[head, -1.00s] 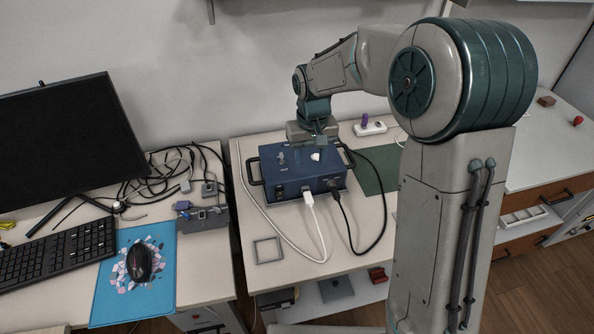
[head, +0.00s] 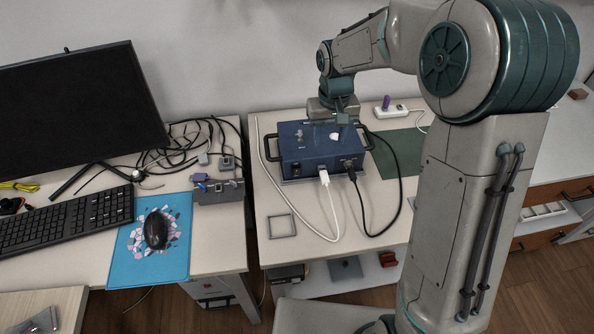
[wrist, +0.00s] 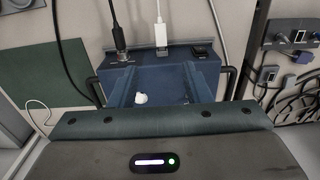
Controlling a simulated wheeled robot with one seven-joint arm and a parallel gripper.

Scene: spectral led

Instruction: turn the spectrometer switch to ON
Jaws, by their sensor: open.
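The spectrometer is a blue box (head: 318,160) on the white table, with black side handles. It also shows in the wrist view (wrist: 165,76). A small black part that looks like the switch (wrist: 201,48) sits on its cable-side panel; its position is too small to read. A white knob (head: 335,136) is on the top face and shows between my fingers in the wrist view (wrist: 141,98). My gripper (head: 338,121) is open and empty, just above the top face towards the back. Whether it touches the box cannot be told.
A white cable (head: 329,195) and a black cable (head: 358,195) plug into the panel. A power strip (head: 391,110) and green mat (head: 402,151) lie to the right. A grey square frame (head: 281,226) lies in front. A grey device (head: 219,190) and tangled cables are to the left.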

